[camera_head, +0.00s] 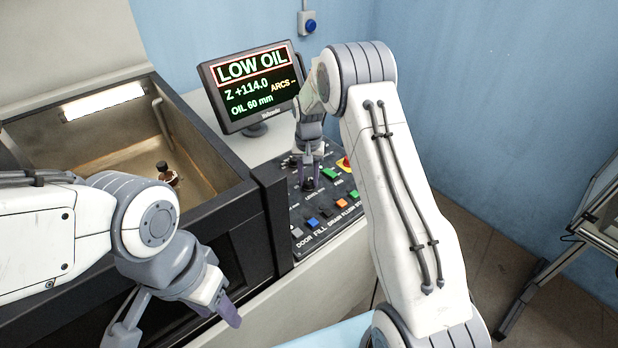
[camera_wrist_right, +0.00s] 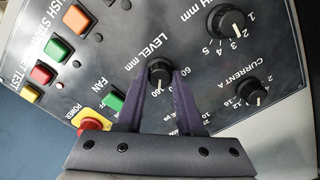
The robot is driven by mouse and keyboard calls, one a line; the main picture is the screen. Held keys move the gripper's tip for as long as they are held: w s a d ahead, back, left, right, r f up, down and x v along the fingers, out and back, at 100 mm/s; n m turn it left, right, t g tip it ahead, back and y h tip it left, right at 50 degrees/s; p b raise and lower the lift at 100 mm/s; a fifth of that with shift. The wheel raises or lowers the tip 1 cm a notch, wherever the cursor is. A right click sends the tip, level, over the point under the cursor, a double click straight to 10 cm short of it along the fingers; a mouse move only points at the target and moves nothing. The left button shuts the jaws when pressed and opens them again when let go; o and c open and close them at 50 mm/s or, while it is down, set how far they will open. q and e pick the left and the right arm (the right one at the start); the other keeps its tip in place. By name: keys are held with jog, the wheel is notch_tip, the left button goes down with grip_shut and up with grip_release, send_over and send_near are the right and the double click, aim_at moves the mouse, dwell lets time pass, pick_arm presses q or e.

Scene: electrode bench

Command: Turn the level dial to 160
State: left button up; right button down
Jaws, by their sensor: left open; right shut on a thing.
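The level dial (camera_wrist_right: 159,70) is a round black knob with a white pointer line, on the dark control panel (camera_wrist_right: 215,75). My right gripper (camera_wrist_right: 160,80) is shut on it, one purple finger on each side. In the right wrist view the pointer faces down toward the gripper, near small printed numbers that the fingers partly cover. In the head view the right gripper (camera_head: 308,178) reaches down onto the panel. The monitor (camera_head: 252,87) reads LOW OIL, Z +114.0 and OIL 60 mm. My left gripper (camera_head: 226,308) is open and empty, low in front of the tank.
Other dials flank the level dial, including the current dial (camera_wrist_right: 250,92) and another knob (camera_wrist_right: 228,22). A red power button (camera_wrist_right: 92,124) and a green fan button (camera_wrist_right: 113,99) are close to the right gripper. The open tank (camera_head: 215,210) stands left of the panel.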

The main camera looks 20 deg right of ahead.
aim_at(309, 181)
jog(key=c, duration=0.5)
grip_release()
jog(key=shift+c, duration=0.2)
jog(key=shift+r, duration=0.6)
notch_tip(309, 181, up, 9)
jog(key=b, duration=0.2)
jog(key=shift+r, duration=0.2)
